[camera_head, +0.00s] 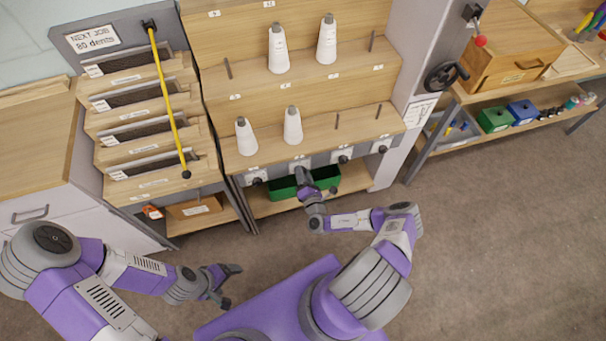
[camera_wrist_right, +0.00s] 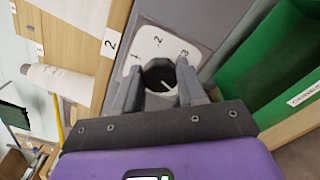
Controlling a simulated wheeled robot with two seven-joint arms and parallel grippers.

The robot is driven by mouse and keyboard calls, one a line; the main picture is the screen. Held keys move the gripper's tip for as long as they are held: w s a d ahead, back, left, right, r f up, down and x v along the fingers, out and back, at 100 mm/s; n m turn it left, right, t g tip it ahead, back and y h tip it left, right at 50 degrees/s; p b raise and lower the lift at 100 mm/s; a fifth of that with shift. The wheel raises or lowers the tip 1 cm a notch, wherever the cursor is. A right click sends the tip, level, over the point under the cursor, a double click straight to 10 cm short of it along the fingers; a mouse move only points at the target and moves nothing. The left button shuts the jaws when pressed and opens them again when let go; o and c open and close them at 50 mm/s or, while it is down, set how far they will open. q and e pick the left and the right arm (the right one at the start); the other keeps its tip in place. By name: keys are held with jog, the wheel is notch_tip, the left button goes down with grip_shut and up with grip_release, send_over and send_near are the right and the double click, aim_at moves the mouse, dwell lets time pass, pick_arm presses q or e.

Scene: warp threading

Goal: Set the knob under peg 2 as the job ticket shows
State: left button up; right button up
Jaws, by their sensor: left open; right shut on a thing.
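My right gripper (camera_head: 301,174) is at the knob panel below the lower shelf, shut on a dark round knob (camera_wrist_right: 159,76). In the right wrist view, its fingers sit on either side of that knob. The white dial plate (camera_wrist_right: 165,45) behind carries 1, 2 and 3, and a label 2 (camera_wrist_right: 110,43) is on the wood above. A short white mark shows on the knob; which number it indicates is unclear. A card (camera_head: 92,38) under "NEXT JOB" reads "80 dents". My left gripper (camera_head: 226,286) is open and empty over the floor at lower left.
Other knobs (camera_head: 343,159) line the panel. White cones (camera_head: 292,126) stand on the shelves. A green bin (camera_head: 283,188) lies below the panel, close to my right gripper. A yellow rod (camera_head: 167,90) slants over the reed rack at left. A small-print chart (camera_head: 420,111) hangs at right.

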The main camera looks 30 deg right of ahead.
jog(key=shift+f+m+b, duration=0.1)
jog(key=shift+m+b, duration=0.5)
jog(key=shift+m, duration=3.3)
jog(key=o, duration=1.1)
jog(key=shift+c, duration=0.2)
jog(key=shift+s, duration=0.1)
jog(key=p+v, duration=0.1)
jog(key=v, duration=0.6)
jog(key=shift+s, duration=0.2)
